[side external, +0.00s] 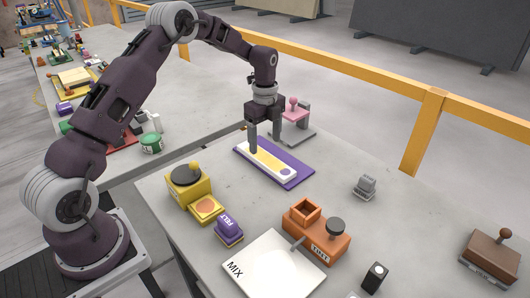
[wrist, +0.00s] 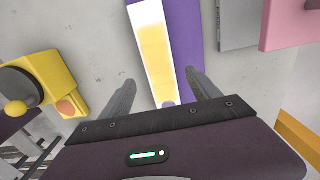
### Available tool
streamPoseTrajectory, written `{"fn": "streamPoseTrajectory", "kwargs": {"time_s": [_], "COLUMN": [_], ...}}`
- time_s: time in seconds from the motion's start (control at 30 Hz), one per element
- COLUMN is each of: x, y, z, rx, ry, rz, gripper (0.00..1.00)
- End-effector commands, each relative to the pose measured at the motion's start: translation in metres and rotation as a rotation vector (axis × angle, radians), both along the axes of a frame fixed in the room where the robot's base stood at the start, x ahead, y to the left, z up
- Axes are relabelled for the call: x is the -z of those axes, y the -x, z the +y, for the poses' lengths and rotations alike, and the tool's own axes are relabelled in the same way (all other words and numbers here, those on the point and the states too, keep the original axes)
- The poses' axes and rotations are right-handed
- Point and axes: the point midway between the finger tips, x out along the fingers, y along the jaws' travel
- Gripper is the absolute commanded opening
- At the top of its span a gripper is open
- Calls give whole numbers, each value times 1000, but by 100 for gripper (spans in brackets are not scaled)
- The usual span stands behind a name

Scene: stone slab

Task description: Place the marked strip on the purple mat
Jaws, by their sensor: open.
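The marked strip (side external: 264,158) is white with a yellow band and a purple dot at its near right end. It lies on the purple mat (side external: 302,179), along its length. In the wrist view the strip (wrist: 153,40) runs up from between the fingers, with the purple mat (wrist: 186,25) showing on its right. My gripper (side external: 265,145) is open above the far left part of the strip, one finger to each side. In the wrist view my gripper (wrist: 160,92) shows a gap around the strip. I cannot tell whether the fingertips touch the mat.
A pink-topped grey stand (side external: 294,120) is close behind my gripper. A yellow device (side external: 187,188), a purple FELT block (side external: 228,230), an orange holder (side external: 315,235) and a white MIX board (side external: 272,268) stand nearer. A grey clip (side external: 365,187) is at right. Slab between them is clear.

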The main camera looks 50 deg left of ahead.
Motion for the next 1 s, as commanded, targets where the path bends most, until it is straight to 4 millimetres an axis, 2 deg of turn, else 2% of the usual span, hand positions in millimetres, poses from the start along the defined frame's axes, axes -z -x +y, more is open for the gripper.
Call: {"fn": "streamPoseTrajectory", "kwargs": {"time_s": [0.1,0.2,0.3,0.47,0.53,0.57,0.63,0.67,0.7,0.77,0.83,0.87,0.9,1.0], "x": [-32,-51,-62,-67,-75,-84,-116,-134,-157,-189,-218,-228,-237,-242], "y": [-1,-1,0,0,3,6,21,32,50,83,128,149,179,250], "z": [0,0,0,0,-4,-7,-22,-31,-43,-61,-82,-90,-100,-119], "rx": [0,-1,-1,-1,-21,-44,-140,-200,-292,-445,-635,-720,-837,-1116], "ry": [-1,-1,-1,0,-4,-8,-21,-26,-28,-23,4,22,54,162], "rz": [-4,-3,-1,0,-7,-17,-53,-75,-106,-160,-225,-253,-288,-357], "gripper": [71,71,71,71,71,71,71,71,71,71,71,71,71,71]}}
